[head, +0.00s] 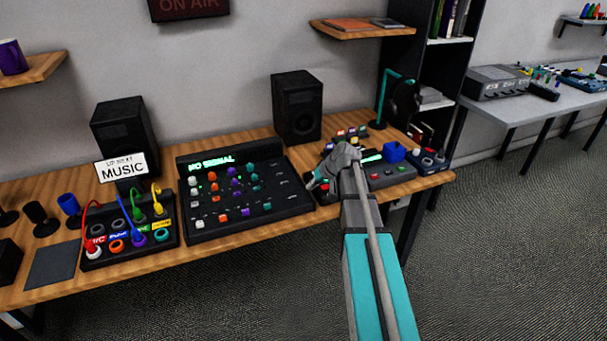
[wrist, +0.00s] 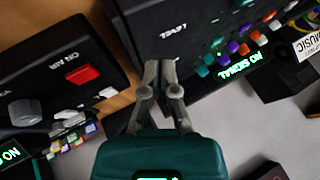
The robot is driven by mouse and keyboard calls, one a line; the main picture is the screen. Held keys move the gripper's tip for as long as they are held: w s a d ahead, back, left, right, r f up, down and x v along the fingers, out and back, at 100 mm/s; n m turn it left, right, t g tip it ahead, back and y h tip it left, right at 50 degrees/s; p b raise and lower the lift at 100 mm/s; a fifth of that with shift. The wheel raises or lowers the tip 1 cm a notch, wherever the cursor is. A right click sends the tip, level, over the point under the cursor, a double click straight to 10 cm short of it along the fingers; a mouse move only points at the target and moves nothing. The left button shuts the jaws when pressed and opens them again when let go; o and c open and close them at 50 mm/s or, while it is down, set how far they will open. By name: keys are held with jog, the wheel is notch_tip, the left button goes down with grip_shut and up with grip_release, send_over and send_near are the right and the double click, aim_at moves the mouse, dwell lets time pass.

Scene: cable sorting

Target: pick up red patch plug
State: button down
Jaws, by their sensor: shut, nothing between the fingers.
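The red patch plug (head: 90,242), with a red cable arching up from it, stands at the front left of the black patch panel (head: 172,238), on the left part of the desk. The wrist view does not show it. My gripper (head: 311,186) is well to the right of it, above the desk at the right end of the mixing console. In the wrist view my gripper (wrist: 160,66) has its two grey fingers together with nothing between them. Its fingertips are small and partly unclear in the head view.
The mixing console (head: 245,190) lies between the panel and my gripper. A box with a red button (wrist: 82,75) is close by my gripper. Speakers (head: 297,106) stand behind; a dark pad (head: 52,265) lies left of the panel.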

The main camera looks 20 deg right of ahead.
jog(key=s+a+f+g+h, duration=0.1)
jog(key=s+a+g+h, duration=0.1)
jog(key=s+a, duration=0.5)
jog(key=s+a+f+g+h, duration=0.2)
jog(key=s+a, duration=0.6)
jog(key=s, duration=0.5)
jog(key=shift+s+f+n+g+h, duration=0.25)
jog(key=shift+s+n+g+h, duration=0.15)
jog(key=shift+g+h, duration=0.1)
jog(key=c, duration=1.4)
grip_release()
